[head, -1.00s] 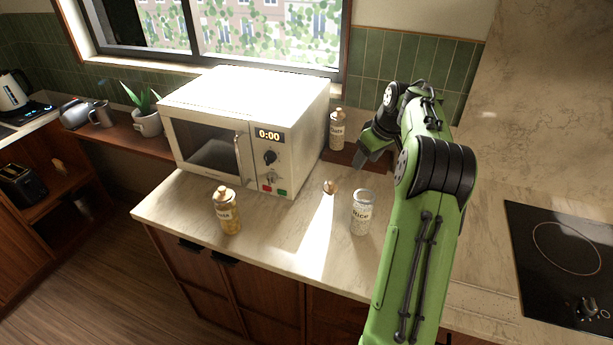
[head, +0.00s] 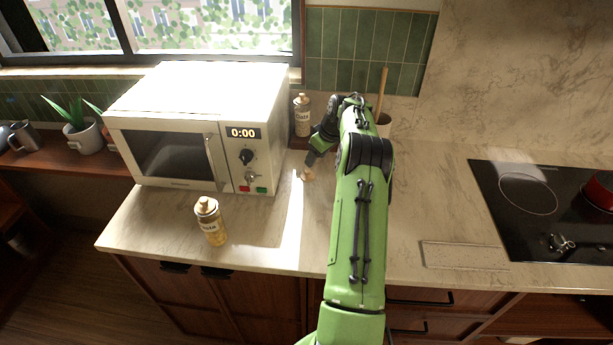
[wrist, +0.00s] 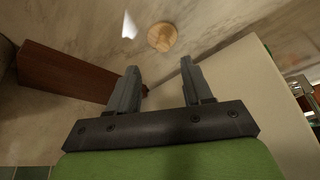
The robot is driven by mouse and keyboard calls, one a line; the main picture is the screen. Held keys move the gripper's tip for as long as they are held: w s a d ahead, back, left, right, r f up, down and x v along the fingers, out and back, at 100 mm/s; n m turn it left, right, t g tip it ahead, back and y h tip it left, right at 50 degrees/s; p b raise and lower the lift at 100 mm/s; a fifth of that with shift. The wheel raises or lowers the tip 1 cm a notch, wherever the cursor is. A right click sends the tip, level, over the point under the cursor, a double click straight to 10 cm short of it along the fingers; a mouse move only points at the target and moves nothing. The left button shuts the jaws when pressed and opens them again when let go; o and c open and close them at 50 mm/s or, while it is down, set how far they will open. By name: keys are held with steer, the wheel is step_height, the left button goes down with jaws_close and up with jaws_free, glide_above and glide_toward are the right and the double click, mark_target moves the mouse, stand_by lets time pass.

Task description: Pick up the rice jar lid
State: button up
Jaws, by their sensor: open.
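The rice jar lid (head: 307,174) is a small round wooden disc lying on the counter to the right of the microwave. It also shows in the wrist view (wrist: 162,37), just beyond my fingertips. My gripper (wrist: 156,70) is open and empty, its two fingers apart with the lid in front of them, not between them. In the head view my gripper (head: 310,160) is close to the lid, coming down from the back right. The rice jar is not visible now; my arm covers the part of the counter where it stood.
The microwave (head: 190,130) stands close on the left of the lid. An oats jar (head: 302,115) stands behind, by the tiled wall. A corked jar (head: 210,222) stands at the front left. The cooktop (head: 545,215) is on the right. The front counter is largely clear.

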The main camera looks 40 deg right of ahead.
mark_target(308, 171)
steer(key=x, duration=0.6)
steer(key=shift+a+f, duration=0.25)
steer(key=shift+a, duration=0.1)
steer(key=shift+w+d+f, duration=0.1)
steer(key=shift+w+f, duration=0.15)
steer(key=shift+f, duration=0.05)
steer(key=shift+s, duration=0.1)
steer(key=shift+c, duration=1)
jaws_close()
